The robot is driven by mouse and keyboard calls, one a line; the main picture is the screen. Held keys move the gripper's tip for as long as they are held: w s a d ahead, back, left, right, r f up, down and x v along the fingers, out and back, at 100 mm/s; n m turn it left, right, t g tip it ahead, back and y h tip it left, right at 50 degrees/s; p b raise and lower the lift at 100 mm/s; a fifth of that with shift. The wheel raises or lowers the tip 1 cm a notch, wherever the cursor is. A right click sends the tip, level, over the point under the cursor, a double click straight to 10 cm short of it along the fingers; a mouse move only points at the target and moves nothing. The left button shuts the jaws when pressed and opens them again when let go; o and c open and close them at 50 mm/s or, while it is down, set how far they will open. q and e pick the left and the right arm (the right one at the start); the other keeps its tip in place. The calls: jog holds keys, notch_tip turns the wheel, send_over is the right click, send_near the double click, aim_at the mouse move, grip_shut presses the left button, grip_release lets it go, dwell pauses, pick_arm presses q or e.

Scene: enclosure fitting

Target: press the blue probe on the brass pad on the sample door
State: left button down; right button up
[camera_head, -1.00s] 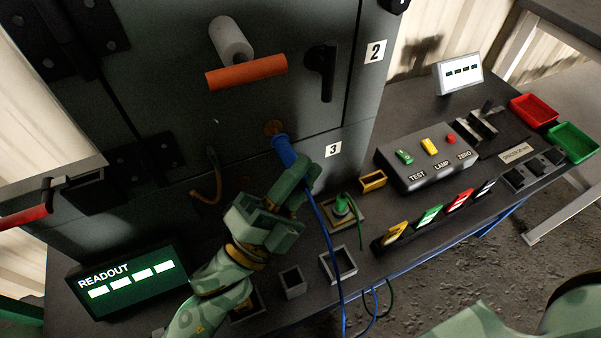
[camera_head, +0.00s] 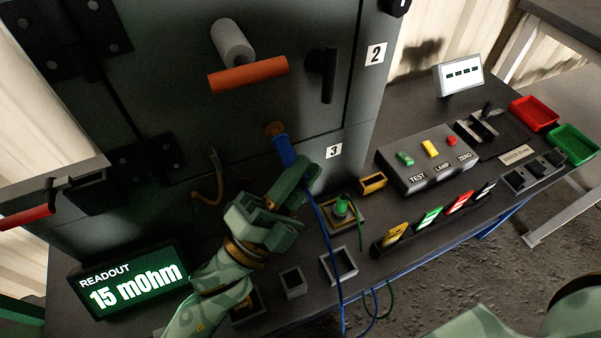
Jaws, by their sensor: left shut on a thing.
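The blue probe (camera_head: 284,150) is in my left gripper (camera_head: 297,177), which is shut on it in front of the cabinet. The probe's tip meets the brass pad (camera_head: 274,128) on the sample door (camera_head: 235,120); the probe hides the lower part of the pad. A blue cable (camera_head: 331,240) runs from the probe down past the bench edge. The readout (camera_head: 130,283) at lower left shows "15 mOhm" in lit text. My right gripper is not in view; only a piece of green arm shows at lower right.
An orange handle (camera_head: 248,74) sticks out above the pad. A green probe (camera_head: 341,207) stands in a holder right of my gripper. A box (camera_head: 425,163) with TEST, LAMP and ZERO buttons and a rack of coloured tags (camera_head: 430,218) stand further right. Empty square holders (camera_head: 338,266) sit in front.

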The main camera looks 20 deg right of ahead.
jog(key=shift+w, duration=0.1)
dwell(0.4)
pick_arm(q)
jog(key=s+p, duration=0.2)
jog(key=s, duration=0.5)
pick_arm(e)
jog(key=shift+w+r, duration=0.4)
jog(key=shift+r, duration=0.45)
pick_arm(q)
jog(key=shift+d, duration=0.1)
